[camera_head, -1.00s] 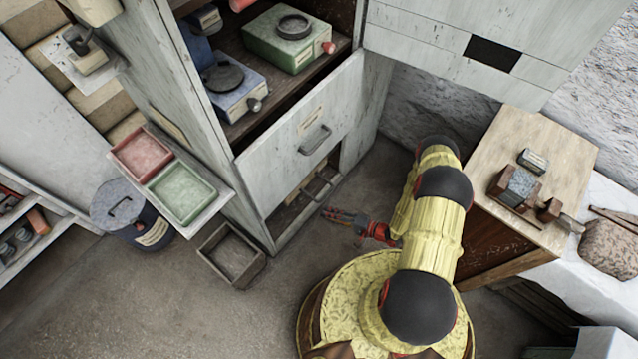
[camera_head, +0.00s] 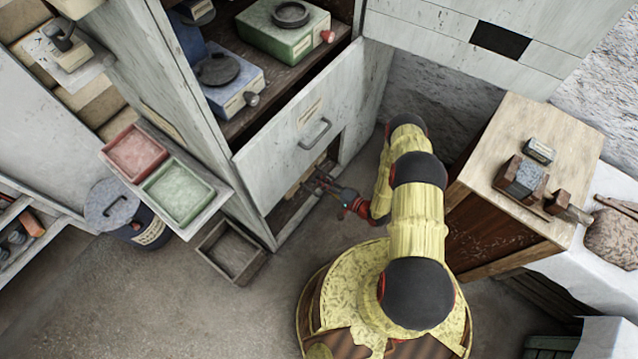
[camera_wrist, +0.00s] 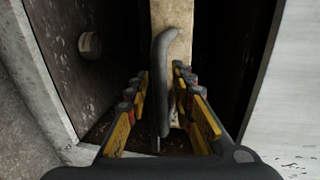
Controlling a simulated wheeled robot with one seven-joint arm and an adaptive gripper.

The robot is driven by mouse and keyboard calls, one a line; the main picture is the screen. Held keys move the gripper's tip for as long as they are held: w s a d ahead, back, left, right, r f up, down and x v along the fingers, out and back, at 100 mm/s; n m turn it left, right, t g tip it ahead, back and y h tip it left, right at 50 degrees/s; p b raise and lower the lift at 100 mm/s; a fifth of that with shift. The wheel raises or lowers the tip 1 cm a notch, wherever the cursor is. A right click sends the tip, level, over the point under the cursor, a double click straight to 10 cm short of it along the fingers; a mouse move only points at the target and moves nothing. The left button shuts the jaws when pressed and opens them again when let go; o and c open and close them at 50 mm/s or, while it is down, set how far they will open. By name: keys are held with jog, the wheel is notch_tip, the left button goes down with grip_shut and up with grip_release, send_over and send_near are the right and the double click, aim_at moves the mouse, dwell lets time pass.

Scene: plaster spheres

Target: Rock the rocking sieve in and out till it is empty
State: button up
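The rocking sieve seems to be the pale wooden front (camera_wrist: 173,15) in the low opening of the cabinet, with a dark bar handle (camera_wrist: 163,85) on it. My gripper (camera_wrist: 161,82) is open in the wrist view, one finger pair on each side of the handle. A gap shows on the left of the handle; the right fingers are closer, and I cannot tell whether they touch. In the head view my gripper (camera_head: 322,180) reaches the opening and partly covers the sieve. What the sieve holds is hidden.
The cabinet's lower front panel with a handle (camera_head: 316,134) hangs just above the opening. A wooden box (camera_head: 232,252) stands on the floor to the left, below red (camera_head: 136,153) and green (camera_head: 178,193) trays. A wooden bench (camera_head: 530,150) stands right of my arm.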

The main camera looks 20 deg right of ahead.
jog(key=shift+w+a+f, duration=0.15)
jog(key=shift+w+a, duration=0.15)
jog(key=shift+w, duration=0.15)
jog(key=c, duration=0.3)
grip_shut()
dwell(0.4)
